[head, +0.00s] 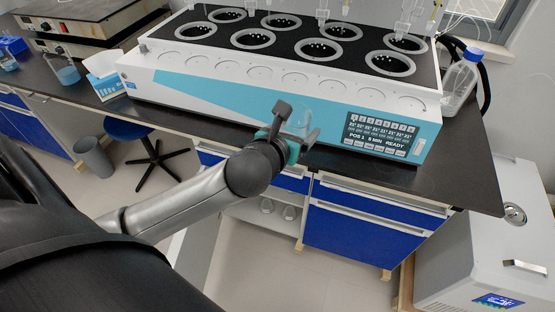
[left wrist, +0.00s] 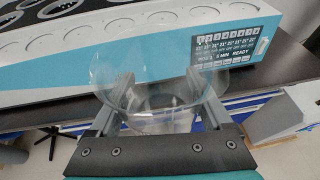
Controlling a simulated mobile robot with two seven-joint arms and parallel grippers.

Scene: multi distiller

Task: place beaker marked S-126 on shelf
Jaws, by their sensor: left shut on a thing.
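My left gripper (head: 298,134) is in front of the distiller's blue and white front panel, near its display. In the left wrist view, the left gripper (left wrist: 158,105) is shut on a clear glass beaker (left wrist: 150,65), one finger on each side. The beaker is hard to make out in the head view, and I can read no S-126 mark on it. The distiller (head: 215,82) has a white front ledge (head: 277,73) with a row of round spots, which show no beakers. Below the bench is an open shelf (head: 245,212) with some clear glassware. My right gripper is out of view.
A tissue box (head: 105,82) and a beaker of blue liquid (head: 68,74) are at left. Blue drawers (head: 360,235) are under the bench.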

